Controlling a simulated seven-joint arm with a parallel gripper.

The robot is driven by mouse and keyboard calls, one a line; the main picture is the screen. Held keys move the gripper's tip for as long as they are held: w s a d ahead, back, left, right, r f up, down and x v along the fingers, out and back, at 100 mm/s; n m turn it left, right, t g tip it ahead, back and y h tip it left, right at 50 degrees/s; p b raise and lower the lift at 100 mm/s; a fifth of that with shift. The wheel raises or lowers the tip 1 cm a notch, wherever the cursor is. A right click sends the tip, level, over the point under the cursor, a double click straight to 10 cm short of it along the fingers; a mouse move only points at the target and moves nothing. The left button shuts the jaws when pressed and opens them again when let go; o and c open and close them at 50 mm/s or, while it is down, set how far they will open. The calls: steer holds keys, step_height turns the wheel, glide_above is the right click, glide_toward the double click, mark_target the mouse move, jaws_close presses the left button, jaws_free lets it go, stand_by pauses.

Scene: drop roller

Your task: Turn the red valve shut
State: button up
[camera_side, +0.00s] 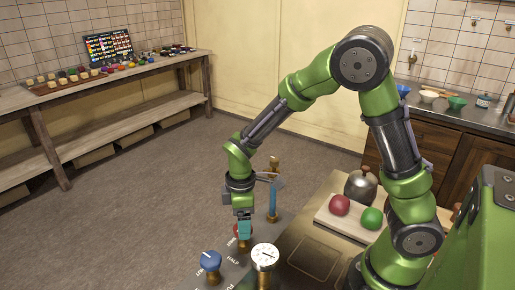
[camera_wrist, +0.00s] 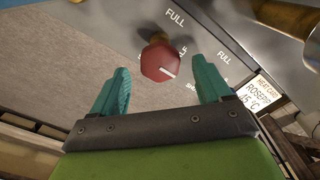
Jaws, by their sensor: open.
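My gripper (camera_wrist: 157,74) is open, with one teal finger on each side of the knob and visible gaps between. In the side view my gripper (camera_side: 244,229) points down at the panel and hides most of the red valve (camera_side: 236,231). I cannot tell how deep the fingers reach around it.
A blue knob (camera_side: 210,261) and a white dial gauge (camera_side: 265,257) stand close in front of my gripper. A blue-handled lever (camera_side: 272,202) stands behind. A board with red and green round items (camera_side: 339,205) and a kettle (camera_side: 361,187) are to the right.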

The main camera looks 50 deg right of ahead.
steer(key=shift+f, duration=1.1)
steer(key=c, duration=1)
